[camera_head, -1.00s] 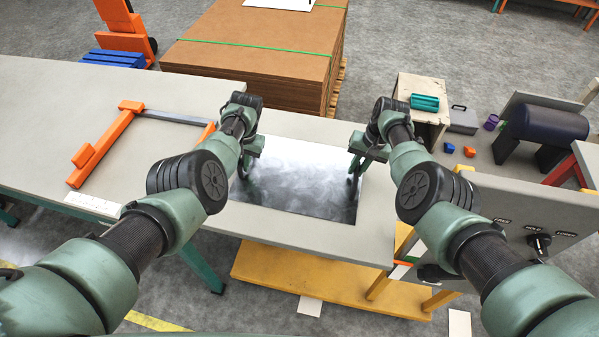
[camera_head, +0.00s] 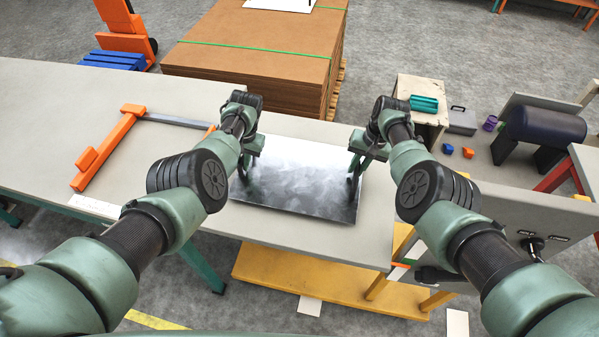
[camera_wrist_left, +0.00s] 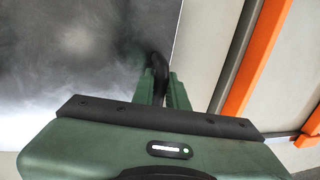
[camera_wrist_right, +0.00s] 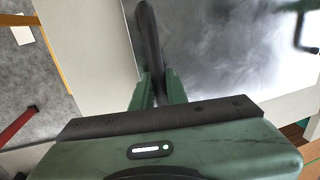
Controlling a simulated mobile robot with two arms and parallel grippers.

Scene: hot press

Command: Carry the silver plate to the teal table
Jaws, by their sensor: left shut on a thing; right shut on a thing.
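The silver plate (camera_head: 296,182) is a flat, cloudy grey metal sheet at the centre of the head view, over the grey worktop (camera_head: 374,235). My left gripper (camera_head: 243,170) is shut on the black handle at the plate's left side. My right gripper (camera_head: 354,170) is shut on the black handle at its right side. Both wrist views show the jaws around the dark handles, with the plate (camera_wrist_left: 85,60) beside them. The plate appears slightly above the worktop; the gap is hard to judge. A teal leg (camera_head: 203,262) shows under the grey table (camera_head: 60,95) at left.
An orange clamp (camera_head: 104,155) lies on the table left of the plate. A strapped stack of brown sheets (camera_head: 255,50) stands behind. A grey control panel (camera_head: 500,222) and dark blue padded bench (camera_head: 545,125) are at right. A yellow shelf (camera_head: 310,275) is below the worktop.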

